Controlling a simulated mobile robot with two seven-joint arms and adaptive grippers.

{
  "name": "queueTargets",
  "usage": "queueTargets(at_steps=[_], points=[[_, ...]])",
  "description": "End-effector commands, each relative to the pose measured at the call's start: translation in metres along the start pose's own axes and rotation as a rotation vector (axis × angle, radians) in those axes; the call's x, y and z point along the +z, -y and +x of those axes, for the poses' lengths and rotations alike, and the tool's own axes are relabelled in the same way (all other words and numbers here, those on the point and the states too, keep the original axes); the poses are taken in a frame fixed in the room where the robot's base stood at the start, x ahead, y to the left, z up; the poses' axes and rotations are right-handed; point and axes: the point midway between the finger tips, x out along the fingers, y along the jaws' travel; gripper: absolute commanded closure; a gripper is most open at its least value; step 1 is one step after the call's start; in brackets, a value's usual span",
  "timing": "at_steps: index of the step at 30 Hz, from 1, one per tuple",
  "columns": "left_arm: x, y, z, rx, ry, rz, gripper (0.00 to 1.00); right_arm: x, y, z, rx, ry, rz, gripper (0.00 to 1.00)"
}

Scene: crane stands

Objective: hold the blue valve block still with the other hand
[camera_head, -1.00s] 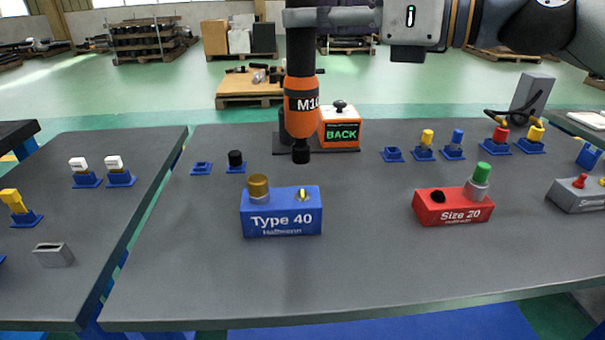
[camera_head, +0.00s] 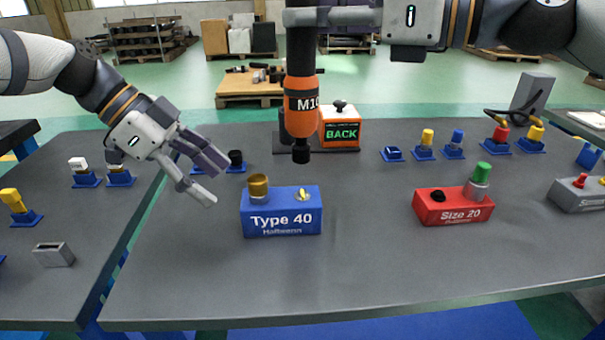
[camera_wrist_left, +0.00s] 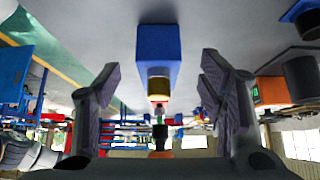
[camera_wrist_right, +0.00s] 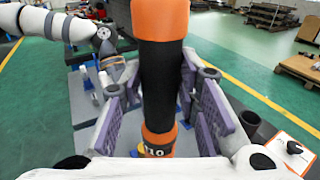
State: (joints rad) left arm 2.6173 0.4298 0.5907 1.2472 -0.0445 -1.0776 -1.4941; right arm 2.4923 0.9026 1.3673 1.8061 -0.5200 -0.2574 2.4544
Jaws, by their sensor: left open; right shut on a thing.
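The blue valve block (camera_head: 280,222), marked "Type 40", stands on the dark table with a brass cap on its left top and a small yellow part on its right top. My left gripper (camera_head: 215,182) is open and empty, just left of the block and apart from it. In the left wrist view the block (camera_wrist_left: 158,48) lies ahead between the two spread fingers (camera_wrist_left: 160,95). My right gripper is shut on the orange and black tool (camera_head: 302,105), which hangs upright behind the block. The right wrist view shows the tool (camera_wrist_right: 158,75) between the fingers.
A red "Size 20" block (camera_head: 453,207) stands to the right. Small blue holders (camera_head: 423,152) line the back of the table. The table front is clear.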

Motion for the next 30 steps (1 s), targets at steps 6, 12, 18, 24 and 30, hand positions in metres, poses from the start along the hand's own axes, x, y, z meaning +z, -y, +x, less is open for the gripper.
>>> queueTargets(at_steps=[6, 12, 18, 24, 30], points=[[0.003, -0.002, 0.022, 0.010, 0.006, -0.005, 0.37, 0.004, 0.000, -0.001, -0.002, 0.007, -0.003, 1.00], [0.003, -0.002, 0.056, 0.009, 0.005, -0.003, 0.37, 0.004, 0.000, -0.001, -0.002, 0.007, -0.003, 1.00], [0.003, -0.002, 0.080, 0.006, 0.004, -0.004, 0.37, 0.004, 0.000, -0.001, -0.002, 0.007, -0.003, 1.00], [0.002, -0.002, 0.089, 0.006, 0.004, -0.003, 0.37, 0.004, 0.000, -0.001, -0.002, 0.007, -0.003, 1.00], [0.002, -0.002, 0.089, 0.005, 0.003, -0.003, 0.37, 0.004, 0.000, -0.001, -0.002, 0.007, -0.003, 1.00]])
